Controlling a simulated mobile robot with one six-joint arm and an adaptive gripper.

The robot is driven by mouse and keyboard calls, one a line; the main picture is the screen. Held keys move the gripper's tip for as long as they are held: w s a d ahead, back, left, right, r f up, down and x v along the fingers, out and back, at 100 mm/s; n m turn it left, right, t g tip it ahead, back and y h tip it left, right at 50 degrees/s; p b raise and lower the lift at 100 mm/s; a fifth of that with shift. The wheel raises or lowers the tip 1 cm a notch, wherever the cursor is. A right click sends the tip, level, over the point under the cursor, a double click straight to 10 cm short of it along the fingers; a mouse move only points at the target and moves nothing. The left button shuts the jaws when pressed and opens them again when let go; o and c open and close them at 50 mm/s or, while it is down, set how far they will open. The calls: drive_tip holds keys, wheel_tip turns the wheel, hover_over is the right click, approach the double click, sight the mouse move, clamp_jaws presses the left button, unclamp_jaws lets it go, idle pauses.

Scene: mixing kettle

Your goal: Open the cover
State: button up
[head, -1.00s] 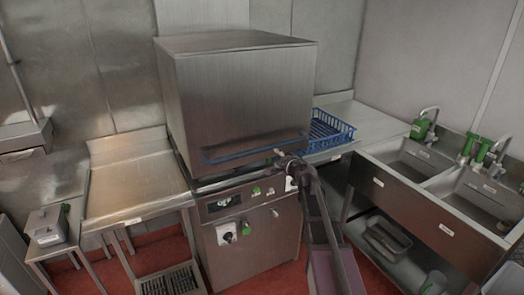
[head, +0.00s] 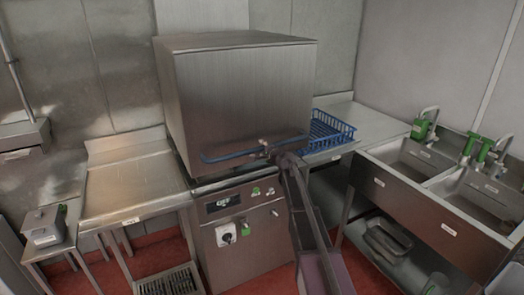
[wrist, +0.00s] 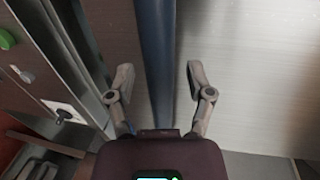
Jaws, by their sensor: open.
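The cover (head: 240,100) is a large box-shaped steel hood, sitting down on the machine (head: 245,235). A blue bar handle (head: 225,157) runs across the low front of the cover. My gripper (head: 265,146) is at the handle, right of its middle. In the wrist view, my gripper (wrist: 160,78) is open, with one finger on each side of the blue handle (wrist: 155,35). Gaps show between the bar and both fingers. The cover (wrist: 250,90) fills the right of that view.
A blue rack (head: 328,132) stands on the counter right of the machine. Sinks with taps (head: 435,165) are at the right. A steel side table (head: 130,190) is at the left. The machine's control panel (head: 235,202) lies below the cover.

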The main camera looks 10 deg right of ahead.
drive_tip(key=shift+w+a, duration=0.1)
drive_tip(key=shift+w, duration=0.15)
clamp_jaws()
drive_tip(key=shift+r, duration=0.1)
drive_tip(key=p, duration=3)
approach(255, 78)
drive_tip(key=x, duration=0.4)
unclamp_jaws()
